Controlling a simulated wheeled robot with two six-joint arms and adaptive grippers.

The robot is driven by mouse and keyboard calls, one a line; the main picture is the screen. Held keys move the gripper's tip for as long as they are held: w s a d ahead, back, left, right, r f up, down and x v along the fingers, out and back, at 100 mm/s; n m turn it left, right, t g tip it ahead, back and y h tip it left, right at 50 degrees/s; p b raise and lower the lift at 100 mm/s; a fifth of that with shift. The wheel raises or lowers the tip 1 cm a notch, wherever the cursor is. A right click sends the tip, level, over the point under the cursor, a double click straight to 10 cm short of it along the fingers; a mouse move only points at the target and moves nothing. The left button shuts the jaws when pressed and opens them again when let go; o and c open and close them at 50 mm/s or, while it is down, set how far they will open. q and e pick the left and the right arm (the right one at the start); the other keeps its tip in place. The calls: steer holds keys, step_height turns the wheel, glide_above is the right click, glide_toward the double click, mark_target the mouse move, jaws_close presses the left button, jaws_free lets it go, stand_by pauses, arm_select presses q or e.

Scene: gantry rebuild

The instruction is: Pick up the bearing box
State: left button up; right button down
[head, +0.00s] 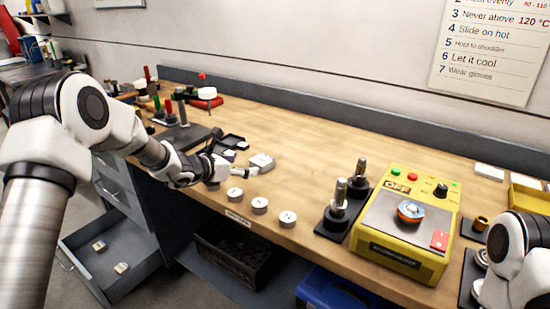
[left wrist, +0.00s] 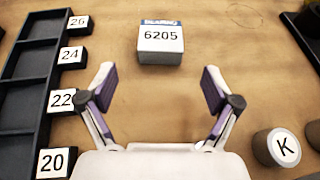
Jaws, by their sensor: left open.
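The bearing box is a small grey box with a white label reading 6205 and a blue band. It lies on the wooden bench, at the top centre of the left wrist view (left wrist: 161,42). In the head view the small pale box (head: 263,161) sits just beyond my left gripper (head: 241,165). In the left wrist view my left gripper (left wrist: 158,88) is open, with its two purple-lined fingers spread and nothing between them. The box is ahead of the fingertips, apart from them. My right arm shows at the right edge of the head view; its gripper is out of frame.
A black tray (left wrist: 40,62) with blocks marked 20 to 26 lies left of the fingers. A round piece marked K (left wrist: 280,148) stands at right. Several similar round pieces (head: 260,205) line the bench front. A yellow heater (head: 402,226) and an open drawer (head: 112,262) also show.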

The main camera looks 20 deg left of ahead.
mark_target(255, 164)
arm_select(q)
steer(key=shift+x, duration=0.8)
steer(key=shift+w+d+f+p, duration=0.1)
steer(key=shift+w+d+p, duration=0.2)
steer(key=shift+w+p, duration=0.15)
steer(key=x, duration=0.4)
steer(key=shift+w+d+f+p, duration=0.15)
steer(key=shift+w+f+p, duration=0.05)
steer(key=shift+w+p, duration=0.1)
steer(key=shift+s, duration=0.15)
steer(key=shift+s+r, duration=0.1)
steer(key=shift+r, duration=0.05)
steer(key=c, duration=1.3)
